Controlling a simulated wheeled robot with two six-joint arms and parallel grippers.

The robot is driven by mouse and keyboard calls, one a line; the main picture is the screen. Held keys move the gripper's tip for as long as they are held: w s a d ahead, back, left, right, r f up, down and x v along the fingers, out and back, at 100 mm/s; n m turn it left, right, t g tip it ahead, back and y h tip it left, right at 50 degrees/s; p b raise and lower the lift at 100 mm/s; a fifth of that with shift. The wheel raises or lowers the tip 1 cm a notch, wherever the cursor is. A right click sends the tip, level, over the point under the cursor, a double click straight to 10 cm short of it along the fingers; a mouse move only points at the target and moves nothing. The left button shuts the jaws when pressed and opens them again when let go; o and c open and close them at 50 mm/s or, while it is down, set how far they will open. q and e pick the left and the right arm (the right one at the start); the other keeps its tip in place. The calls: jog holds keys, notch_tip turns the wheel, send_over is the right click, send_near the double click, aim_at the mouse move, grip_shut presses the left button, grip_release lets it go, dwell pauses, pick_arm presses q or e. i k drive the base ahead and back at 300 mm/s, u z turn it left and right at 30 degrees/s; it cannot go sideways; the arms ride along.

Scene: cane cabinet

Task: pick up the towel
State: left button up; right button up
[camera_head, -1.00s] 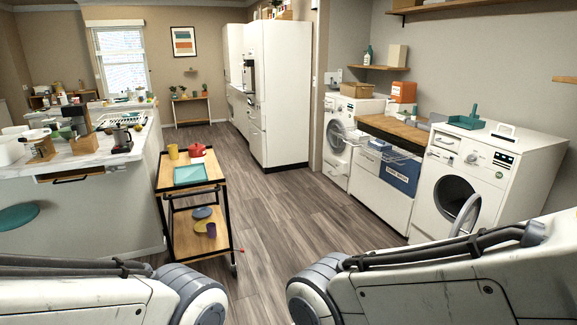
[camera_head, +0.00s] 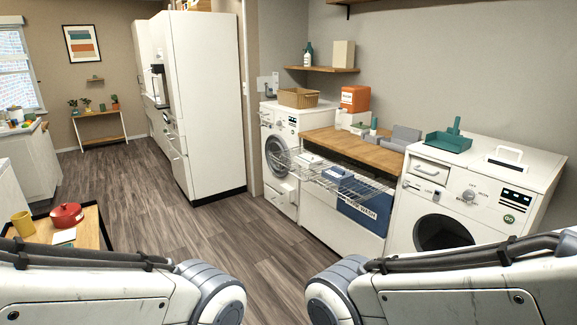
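I cannot pick out a towel for certain. A small blue item (camera_head: 335,173), too small to tell if it is cloth, lies at the wire rack (camera_head: 345,186) that sticks out below the wooden counter. A blue bin (camera_head: 368,208) with white lettering sits under the rack. Both my arms cross the bottom of the picture, but neither gripper is in view, so what they hold is hidden.
Two white washing machines, left (camera_head: 282,130) and right (camera_head: 487,190), flank the wooden counter (camera_head: 352,150). A cart (camera_head: 88,228) with a red pot (camera_head: 67,216) stands at lower left. A tall white cabinet (camera_head: 208,100) stands behind. Wooden floor (camera_head: 150,190) lies open between.

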aim_at(308, 160)
jog(key=z, duration=0.05)
jog(key=i, duration=2.4)
jog(key=u, duration=0.25)
jog(key=i, duration=1.7)
jog(key=u, duration=0.15)
